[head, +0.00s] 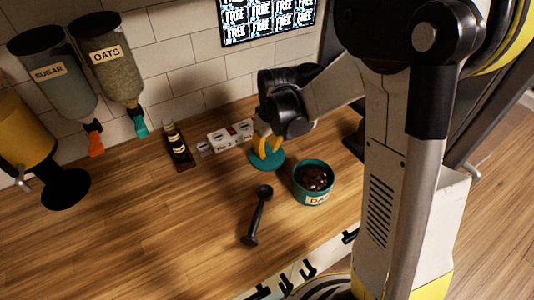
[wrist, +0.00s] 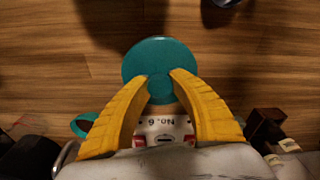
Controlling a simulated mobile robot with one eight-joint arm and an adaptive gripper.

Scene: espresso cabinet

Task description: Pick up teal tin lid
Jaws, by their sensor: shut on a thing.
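The teal tin lid (head: 267,160) is a flat round disc at the middle of the wooden counter. My gripper (head: 267,147) has its yellow fingers shut on it from above. In the wrist view, the lid (wrist: 156,55) shows between and beyond the fingertips of my gripper (wrist: 162,80). I cannot tell whether the lid touches the counter or is just above it. The open teal tin (head: 313,184), labelled and filled with dark round pieces, stands to the right and nearer than the lid.
A black scoop (head: 257,214) lies in front of the lid. A white box (head: 230,135) and a dark rack with small bottles (head: 178,146) stand behind and left. Sugar (head: 55,80) and oats (head: 108,60) dispensers hang at the left wall. The left front counter is clear.

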